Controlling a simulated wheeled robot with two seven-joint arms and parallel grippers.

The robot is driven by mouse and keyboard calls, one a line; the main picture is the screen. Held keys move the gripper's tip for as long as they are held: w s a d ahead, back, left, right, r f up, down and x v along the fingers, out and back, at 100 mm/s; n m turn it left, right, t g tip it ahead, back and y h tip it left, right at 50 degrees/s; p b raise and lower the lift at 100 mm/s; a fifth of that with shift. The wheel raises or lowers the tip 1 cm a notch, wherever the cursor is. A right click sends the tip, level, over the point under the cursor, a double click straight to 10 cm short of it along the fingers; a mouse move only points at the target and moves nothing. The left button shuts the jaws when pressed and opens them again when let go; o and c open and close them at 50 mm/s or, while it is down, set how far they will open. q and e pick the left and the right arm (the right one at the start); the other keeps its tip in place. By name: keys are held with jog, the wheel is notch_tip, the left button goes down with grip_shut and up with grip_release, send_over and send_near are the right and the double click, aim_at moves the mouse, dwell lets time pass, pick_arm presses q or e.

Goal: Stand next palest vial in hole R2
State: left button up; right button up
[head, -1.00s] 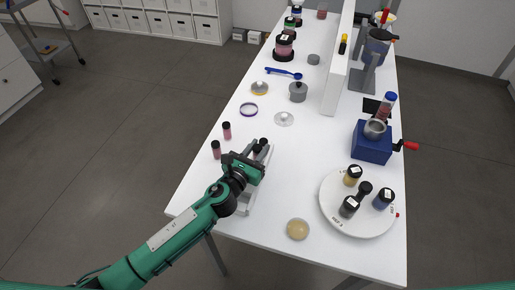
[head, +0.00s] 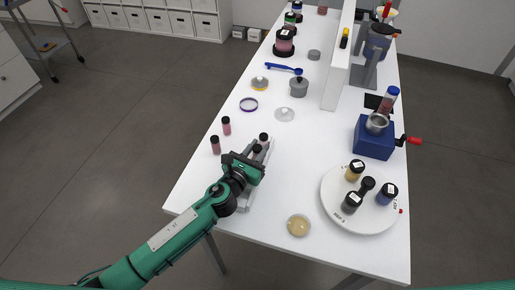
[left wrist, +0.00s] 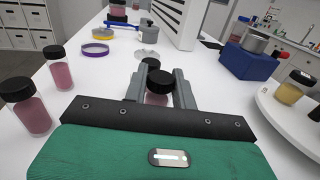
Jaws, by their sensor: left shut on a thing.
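My left gripper (head: 252,160) is shut on a black-capped pink vial (left wrist: 158,97), which stands upright between its fingers in the left wrist view. In the head view the held vial's cap (head: 257,148) shows just beyond the gripper. The pale grey rack (head: 244,204) lies under the gripper and is largely covered by it; its hole labels cannot be read. Another black-capped vial (head: 263,138) stands at the rack's far end. Two pink vials stand on the table left of the rack, the farther one (head: 227,126) and the nearer one (head: 215,145). My right gripper is out of view.
A round white turntable (head: 340,212) with several jars stands at the right, near a blue grinder (head: 373,138). A tan-filled dish (head: 298,225) lies at the front.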

pick_arm(q)
jog(key=shift+f, duration=0.3)
jog(key=o, duration=1)
jog(key=b+v, duration=0.3)
jog(key=v, duration=0.9)
jog(key=shift+s+a, duration=0.2)
jog(key=shift+s, duration=0.15)
jog(key=shift+s+a+r, duration=0.1)
jog(key=shift+s+a, duration=0.15)
jog(key=shift+s, duration=0.2)
